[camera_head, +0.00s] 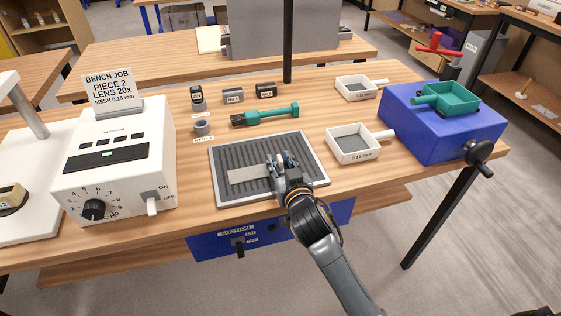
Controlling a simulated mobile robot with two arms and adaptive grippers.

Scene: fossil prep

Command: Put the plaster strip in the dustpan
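The plaster strip (248,174) is a flat, pale beige piece lying on the dark ridged mat with a light frame (226,197), near its middle. My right gripper (280,163) is at the strip's right end, with its fingers pointing down and hiding that end. I cannot tell whether the fingers are closed on the strip or only around it. My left gripper is not in view.
Two white sieve trays (358,157) (340,92) stand between the mat and the blue box (440,138). A white control unit (120,180) stands at left. A dark upright pole (288,45) rises behind.

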